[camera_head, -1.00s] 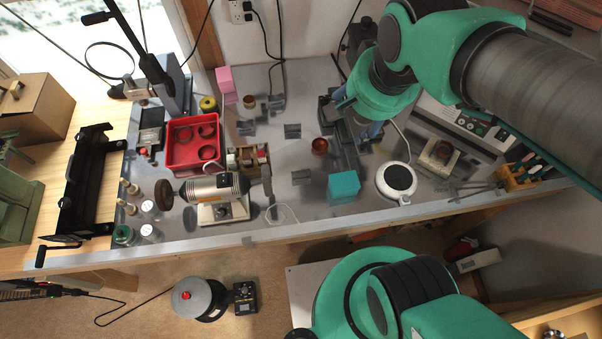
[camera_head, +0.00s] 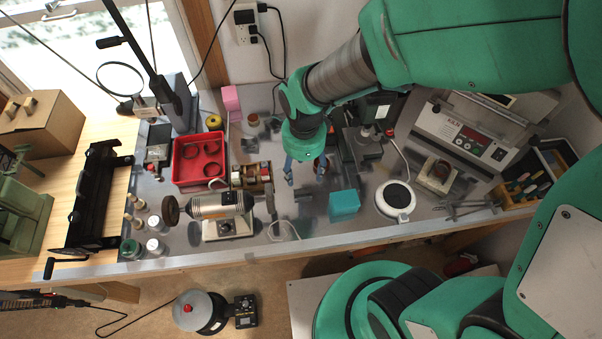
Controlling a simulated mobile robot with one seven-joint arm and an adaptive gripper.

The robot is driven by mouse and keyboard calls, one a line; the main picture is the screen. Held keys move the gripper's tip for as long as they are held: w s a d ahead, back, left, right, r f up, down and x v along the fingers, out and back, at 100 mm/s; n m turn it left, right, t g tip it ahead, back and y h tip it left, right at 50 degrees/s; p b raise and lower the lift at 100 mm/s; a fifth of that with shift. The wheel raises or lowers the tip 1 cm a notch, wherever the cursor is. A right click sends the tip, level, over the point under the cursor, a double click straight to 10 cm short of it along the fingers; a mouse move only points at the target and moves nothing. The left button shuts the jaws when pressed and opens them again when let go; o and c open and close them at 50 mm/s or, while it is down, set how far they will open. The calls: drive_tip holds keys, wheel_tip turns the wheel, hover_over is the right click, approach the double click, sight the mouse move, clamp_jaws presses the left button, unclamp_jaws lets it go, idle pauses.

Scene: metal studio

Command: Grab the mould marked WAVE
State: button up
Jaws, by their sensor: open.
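No WAVE lettering is legible at this size, so I cannot tell which thing is the marked mould. Block-like things on the metal bench include a teal block (camera_head: 344,205) right of the middle and a pink block (camera_head: 231,99) at the back. Small dark grey pieces, too small to identify, also lie on the bench. My gripper (camera_head: 304,175) is open, pointing down over the middle of the bench, left of and behind the teal block. Nothing shows held between its fingers. A reddish-brown round thing (camera_head: 319,162) is partly hidden by it.
A red tray (camera_head: 174,167) with brown rings and a polishing motor (camera_head: 218,206) stand left of my gripper. A dark upright machine (camera_head: 357,150) is close on the right, with a round white-rimmed device (camera_head: 395,200) and a kiln (camera_head: 462,140) beyond. The bench's front edge is in view.

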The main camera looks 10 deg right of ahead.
drive_tip(key=shift+f, duration=0.15)
drive_tip(key=b, duration=0.1)
hover_over(303, 193)
drive_tip(key=shift+f, duration=4.25)
drive_tip(key=shift+f+b, duration=0.6)
drive_tip(key=shift+f, duration=2)
drive_tip(key=shift+c, duration=0.6)
clamp_jaws()
drive_tip(key=shift+r, duration=0.2)
